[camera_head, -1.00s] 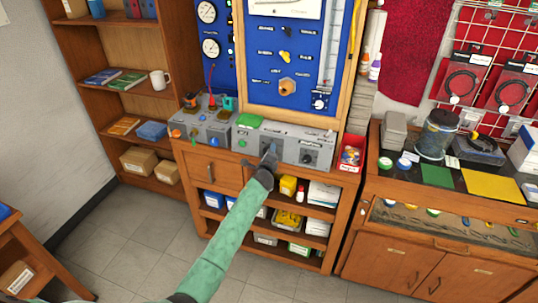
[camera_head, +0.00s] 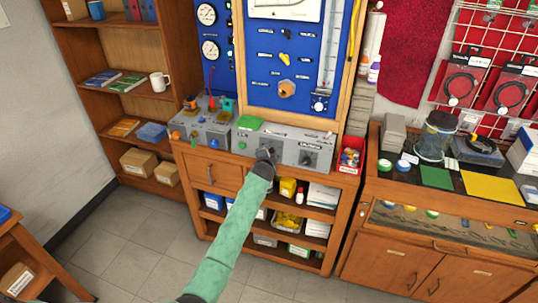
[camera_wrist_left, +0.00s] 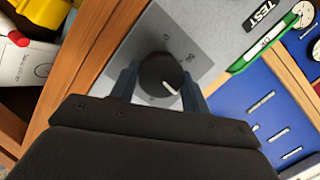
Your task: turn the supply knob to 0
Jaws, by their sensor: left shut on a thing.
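A round black knob (camera_wrist_left: 159,74) with a white pointer line sits on a grey panel (camera_wrist_left: 213,25) in the left wrist view. The line points toward the lower right of that picture. Small scale marks surround the knob, too small to read surely. My left gripper (camera_head: 265,156) is at the front of the grey test unit (camera_head: 285,134) in the head view and hides the knob there. In the left wrist view its two fingers (camera_wrist_left: 160,88) stand on either side of the knob, shut on it. My right gripper is not in view.
Another dark knob (camera_head: 306,159) is to the right on the same unit. A second grey unit (camera_head: 203,126) stands at its left, a red bin (camera_head: 350,158) at its right. The blue gauge board (camera_head: 258,70) rises behind. Shelves lie below; the floor in front is clear.

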